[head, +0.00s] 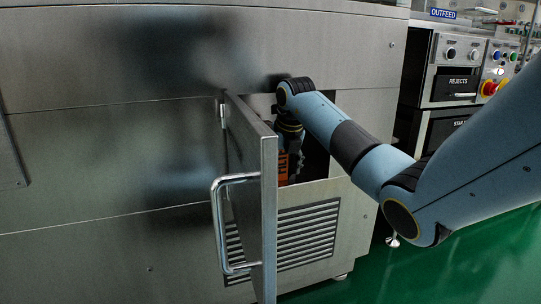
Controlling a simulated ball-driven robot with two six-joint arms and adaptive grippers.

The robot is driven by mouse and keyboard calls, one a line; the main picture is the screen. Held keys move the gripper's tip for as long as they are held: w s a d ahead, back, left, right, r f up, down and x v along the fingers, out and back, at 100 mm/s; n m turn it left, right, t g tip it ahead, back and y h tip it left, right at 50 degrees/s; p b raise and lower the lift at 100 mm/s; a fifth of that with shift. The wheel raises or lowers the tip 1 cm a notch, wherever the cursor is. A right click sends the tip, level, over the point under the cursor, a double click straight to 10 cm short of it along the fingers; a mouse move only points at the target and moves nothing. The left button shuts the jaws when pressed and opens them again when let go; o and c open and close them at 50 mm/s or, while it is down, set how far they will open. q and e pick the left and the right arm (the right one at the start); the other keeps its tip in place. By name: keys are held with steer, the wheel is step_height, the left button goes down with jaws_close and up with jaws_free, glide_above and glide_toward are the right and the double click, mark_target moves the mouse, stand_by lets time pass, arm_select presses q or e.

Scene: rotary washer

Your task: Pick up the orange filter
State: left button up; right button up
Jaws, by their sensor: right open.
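The orange filter (283,169) sits inside the opening of the steel machine, behind the edge of the open door. Dark lettering shows on its orange side, and the door hides its left part. My right arm reaches in from the right, and my right gripper (291,150) points down into the opening at the filter. The gripper is open, with dark finger parts close to the filter's top and right side. I cannot tell whether they touch it. My left gripper is not in view.
The hinged door (268,220) stands open toward me with a bar handle (217,225). A louvred vent (308,232) is below the opening. A control cabinet (455,75) with buttons and a rejects drawer stands at the right. Green floor (480,262) is clear at lower right.

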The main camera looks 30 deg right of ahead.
steer(key=shift+w+f, duration=0.1)
steer(key=c, duration=1.4)
